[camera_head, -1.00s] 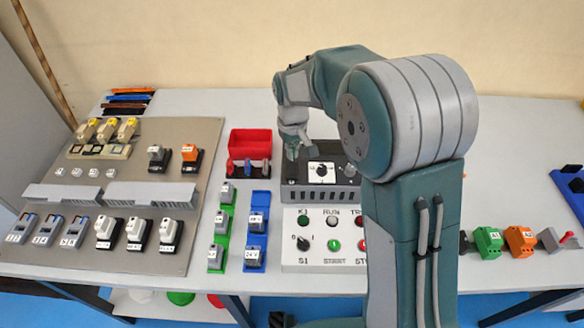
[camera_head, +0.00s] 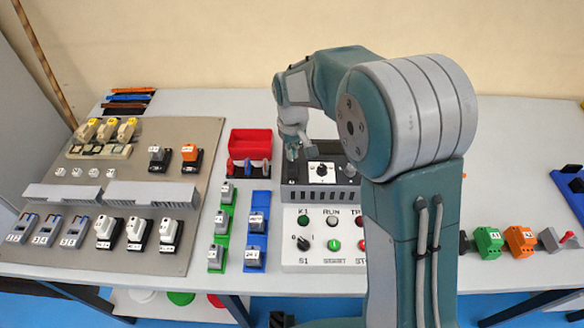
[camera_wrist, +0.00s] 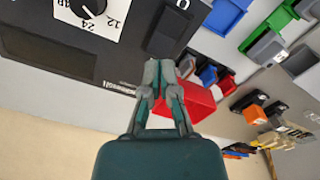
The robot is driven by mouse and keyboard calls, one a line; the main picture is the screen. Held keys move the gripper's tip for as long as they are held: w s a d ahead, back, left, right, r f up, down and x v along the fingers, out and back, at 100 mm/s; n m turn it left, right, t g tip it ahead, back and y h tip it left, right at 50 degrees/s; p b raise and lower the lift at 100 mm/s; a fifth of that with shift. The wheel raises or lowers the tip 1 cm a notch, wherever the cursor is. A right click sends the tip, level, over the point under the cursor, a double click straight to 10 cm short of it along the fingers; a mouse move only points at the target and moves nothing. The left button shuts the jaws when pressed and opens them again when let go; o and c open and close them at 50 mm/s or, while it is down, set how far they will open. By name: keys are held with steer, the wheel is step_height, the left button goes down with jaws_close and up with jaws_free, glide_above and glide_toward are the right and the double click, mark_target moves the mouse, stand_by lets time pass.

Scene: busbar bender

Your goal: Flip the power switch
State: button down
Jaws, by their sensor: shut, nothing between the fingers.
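A dark power supply box (camera_head: 300,194) stands at the middle of the bench, with a round dial on a white plate (camera_head: 321,172) on its top. In the wrist view, a black rocker switch (camera_wrist: 168,32) sits on the box's dark panel (camera_wrist: 130,28), with a white 0 mark beside it. I cannot tell which way the rocker is tipped. My gripper (camera_head: 292,153) is over the box's back left part. In the wrist view, my gripper's fingertips (camera_wrist: 160,72) are together and empty, close to the rocker's end. I cannot tell whether they touch.
A red bin (camera_head: 250,144) stands just left of the box. A white control panel (camera_head: 318,250) with buttons and a knob is in front. Green and blue rails with modules (camera_head: 258,200) and a grey component board (camera_head: 150,195) are further left. My arm hides the area right of the box.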

mark_target(292, 164)
steer(key=shift+f, duration=1.4)
stand_by(1.1)
steer(key=shift+r, duration=3.55)
steer(key=s+d+r+m+t, duration=0.2)
steer(key=s+d+r+t, duration=0.1)
steer(key=s+d+r, duration=0.7)
steer(key=s+d+m+t, duration=0.1)
steer(key=s+d, duration=0.1)
steer(key=s, duration=0.6)
steer(key=s+d+r+m+t, duration=0.1)
steer(key=s+d+m, duration=0.1)
steer(key=s, duration=0.5)
steer(key=shift+s+d+r+m+t, duration=0.25)
steer(key=shift+s+r+m+t, duration=0.05)
steer(key=shift+s, duration=0.05)
